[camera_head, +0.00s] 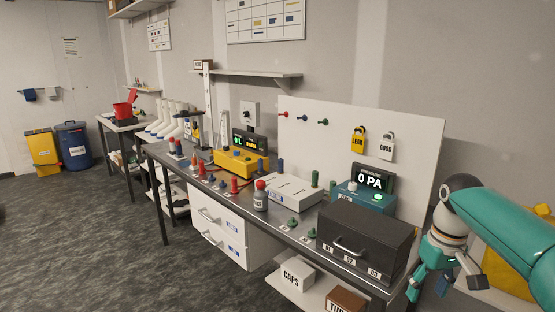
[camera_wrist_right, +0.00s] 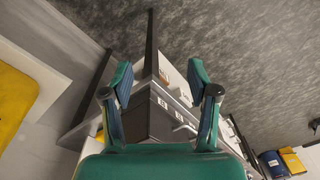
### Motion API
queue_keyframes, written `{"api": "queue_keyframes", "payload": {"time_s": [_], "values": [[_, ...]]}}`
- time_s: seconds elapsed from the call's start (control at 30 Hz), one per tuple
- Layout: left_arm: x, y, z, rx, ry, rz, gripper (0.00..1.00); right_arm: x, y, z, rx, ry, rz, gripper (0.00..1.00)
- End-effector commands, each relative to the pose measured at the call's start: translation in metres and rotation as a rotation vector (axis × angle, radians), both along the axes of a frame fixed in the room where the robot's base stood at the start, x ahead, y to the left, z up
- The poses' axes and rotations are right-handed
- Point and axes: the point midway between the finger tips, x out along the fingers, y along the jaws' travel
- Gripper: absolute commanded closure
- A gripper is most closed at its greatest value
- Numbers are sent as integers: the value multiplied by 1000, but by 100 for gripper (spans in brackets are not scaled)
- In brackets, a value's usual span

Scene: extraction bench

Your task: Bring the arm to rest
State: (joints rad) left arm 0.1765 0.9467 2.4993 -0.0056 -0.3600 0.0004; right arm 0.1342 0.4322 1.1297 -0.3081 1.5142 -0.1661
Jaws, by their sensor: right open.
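My right gripper (camera_head: 447,282) is at the right end of the bench in the head view, beside the dark case (camera_head: 368,237) and apart from it. Its teal arm comes in from the right edge. In the right wrist view, the gripper (camera_wrist_right: 159,88) has its two teal fingers spread wide with nothing between them. The dark case (camera_wrist_right: 155,115) and the bench show beyond the fingers. My left gripper is not in view.
The bench (camera_head: 285,236) holds a white box (camera_head: 296,190), a yellow device (camera_head: 238,161), a teal pressure meter (camera_head: 365,198) and several small fittings. A pegboard (camera_head: 410,125) with tags stands behind. Yellow (camera_head: 42,152) and blue (camera_head: 74,146) bins stand far left. The floor (camera_head: 80,240) in front is clear.

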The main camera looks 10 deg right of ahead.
Motion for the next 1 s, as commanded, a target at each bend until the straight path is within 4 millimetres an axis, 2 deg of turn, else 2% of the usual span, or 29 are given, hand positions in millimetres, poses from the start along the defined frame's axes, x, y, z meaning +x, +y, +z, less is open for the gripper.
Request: {"api": "queue_keyframes", "payload": {"time_s": [0.03, 0.17, 0.23, 0.33, 0.43, 0.57, 0.6, 0.7, 0.8, 0.9, 1.0], "values": [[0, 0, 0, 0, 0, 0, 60, 5, 8, -20, 11, 8, 12, 40], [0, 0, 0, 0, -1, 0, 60, 19, 33, -78, 47, 2, 36, 40], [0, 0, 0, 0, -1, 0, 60, 22, 53, -119, 77, 0, 48, 40], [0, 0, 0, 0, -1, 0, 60, 18, 86, -180, 128, -6, 51, 40], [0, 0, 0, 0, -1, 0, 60, 2, 120, -239, 181, -8, 40, 40], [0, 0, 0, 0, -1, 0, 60, -38, 163, -307, 246, -5, -3, 40], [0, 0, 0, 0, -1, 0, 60, -55, 176, -325, 264, -3, -21, 40], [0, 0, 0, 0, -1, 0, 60, -102, 203, -362, 298, 4, -76, 40], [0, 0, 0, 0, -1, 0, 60, -147, 221, -383, 315, 11, -131, 40], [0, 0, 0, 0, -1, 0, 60, -180, 231, -393, 318, 13, -172, 40], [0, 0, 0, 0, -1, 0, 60, -200, 234, -396, 315, 13, -199, 40]]}}
